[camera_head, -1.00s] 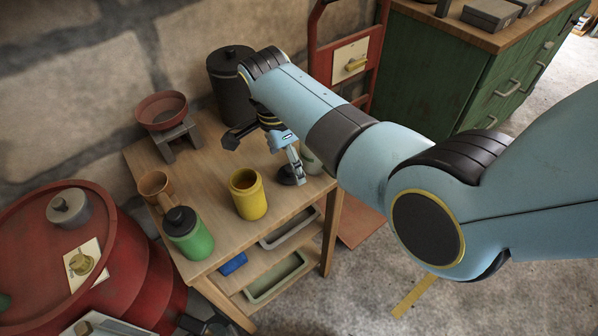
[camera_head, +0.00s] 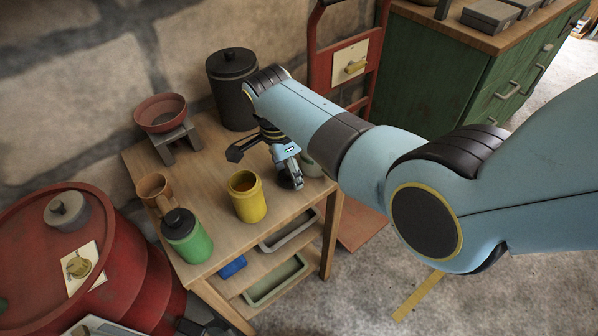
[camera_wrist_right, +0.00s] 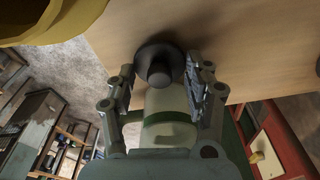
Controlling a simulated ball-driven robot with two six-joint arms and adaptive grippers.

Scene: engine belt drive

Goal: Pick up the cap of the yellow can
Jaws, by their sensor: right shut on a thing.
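The yellow can (camera_head: 247,198) stands open on the wooden table, its top uncovered. A corner of it shows at the upper left of the right wrist view (camera_wrist_right: 48,22). The cap is a dark disc with a round knob (camera_wrist_right: 158,73), lying on the table right of the can in the head view. In the head view the gripper mostly hides the cap. My left gripper is not in view.
A pale jar with a green band (camera_wrist_right: 168,125) stands close by the right gripper. A green jar with a black lid (camera_head: 188,238), a brown mug (camera_head: 155,188) and a black canister (camera_head: 234,95) share the table. The table's front edge is close to the cap.

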